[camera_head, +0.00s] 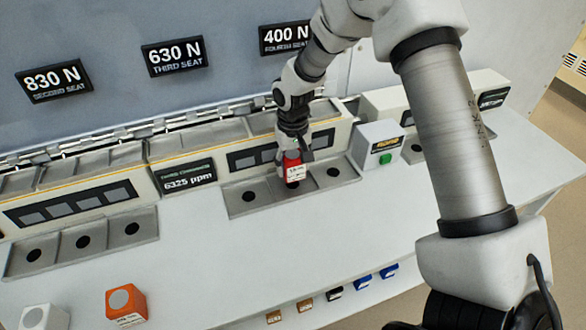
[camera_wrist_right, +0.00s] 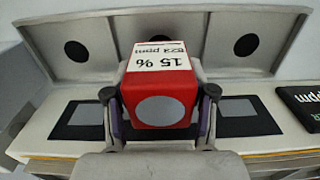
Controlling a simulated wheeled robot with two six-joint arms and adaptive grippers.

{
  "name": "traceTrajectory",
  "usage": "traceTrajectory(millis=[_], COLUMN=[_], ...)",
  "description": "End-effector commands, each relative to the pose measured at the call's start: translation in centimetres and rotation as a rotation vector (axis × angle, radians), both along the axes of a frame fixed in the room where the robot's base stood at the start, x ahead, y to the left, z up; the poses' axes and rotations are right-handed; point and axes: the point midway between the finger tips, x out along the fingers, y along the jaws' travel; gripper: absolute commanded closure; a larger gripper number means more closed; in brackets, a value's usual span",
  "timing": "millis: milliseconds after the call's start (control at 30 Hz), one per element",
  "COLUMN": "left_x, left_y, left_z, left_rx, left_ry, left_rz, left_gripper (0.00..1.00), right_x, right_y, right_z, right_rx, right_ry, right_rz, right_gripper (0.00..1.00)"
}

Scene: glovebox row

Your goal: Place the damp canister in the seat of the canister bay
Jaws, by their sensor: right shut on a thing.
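A red canister (camera_head: 292,167) with a white label is in my right gripper (camera_head: 293,153). In the right wrist view the canister (camera_wrist_right: 160,95) fills the middle; its label reads 15 % and 623 ppm upside down, and a grey disc is on its near end. The fingers of my right gripper (camera_wrist_right: 158,115) are shut on its two sides. The outer seats are empty. My left gripper is not in view.
Another empty three-seat tray (camera_head: 85,240) is at the left. An orange block (camera_head: 125,304) and a white block (camera_head: 45,318) are at the front left. A box with a green button (camera_head: 380,146) stands right of the tray.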

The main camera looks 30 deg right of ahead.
Motion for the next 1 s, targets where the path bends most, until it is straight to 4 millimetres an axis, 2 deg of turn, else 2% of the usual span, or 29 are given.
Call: traceTrajectory(millis=[200,533,567,600,1000], left_x=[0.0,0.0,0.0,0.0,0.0], left_y=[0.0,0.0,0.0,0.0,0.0], left_z=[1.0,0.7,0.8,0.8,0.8], left_rx=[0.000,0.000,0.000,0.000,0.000], left_ry=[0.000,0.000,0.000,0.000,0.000], left_rz=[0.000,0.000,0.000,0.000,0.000], left_gripper=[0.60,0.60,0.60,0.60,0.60], right_x=[-0.1,0.0,0.0,0.0,0.0], right_y=[0.0,0.0,0.0,0.0,0.0], right_z=[-3.1,-3.7,-3.6,-3.6,-3.0], right_rx=[0.000,0.000,0.000,0.000,0.000], right_ry=[0.003,0.001,0.001,0.001,-0.001], right_rz=[0.002,0.002,0.002,0.002,0.002], right_gripper=[0.89,0.89,0.34,0.20,0.19])
